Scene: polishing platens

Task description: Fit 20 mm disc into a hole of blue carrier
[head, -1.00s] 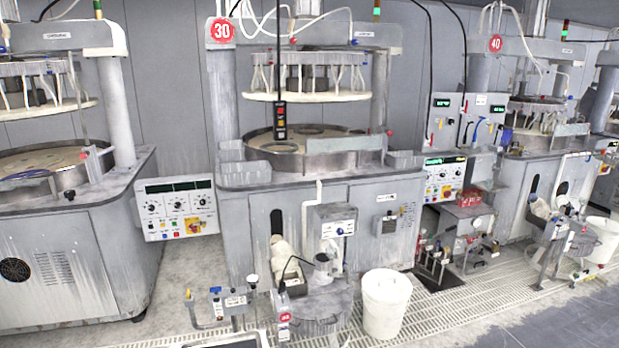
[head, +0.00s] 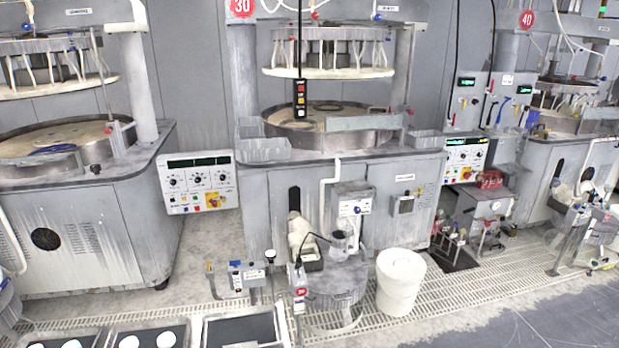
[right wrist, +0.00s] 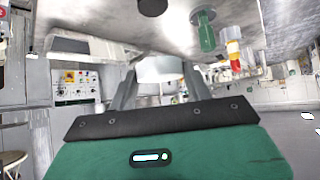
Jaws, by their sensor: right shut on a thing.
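My right gripper (right wrist: 160,92) shows in the right wrist view with its two grey fingers closed on a pale white piece (right wrist: 161,68). The piece looks like the disc, but its size and far side cannot be told. A blue shape (head: 55,149), apparently the blue carrier, lies on the left machine's round platen (head: 25,148) in the head view. It is small and its holes cannot be made out. Neither gripper shows in the head view, so the distance from the held piece to the blue shape cannot be told.
Trays at the bottom left of the head view hold white discs (head: 130,342); one dark tray (head: 240,328) shows no disc. The middle machine has a platen rim (head: 290,140) and a hanging pendant (head: 300,98). A white bin (head: 400,283) stands on the floor grating.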

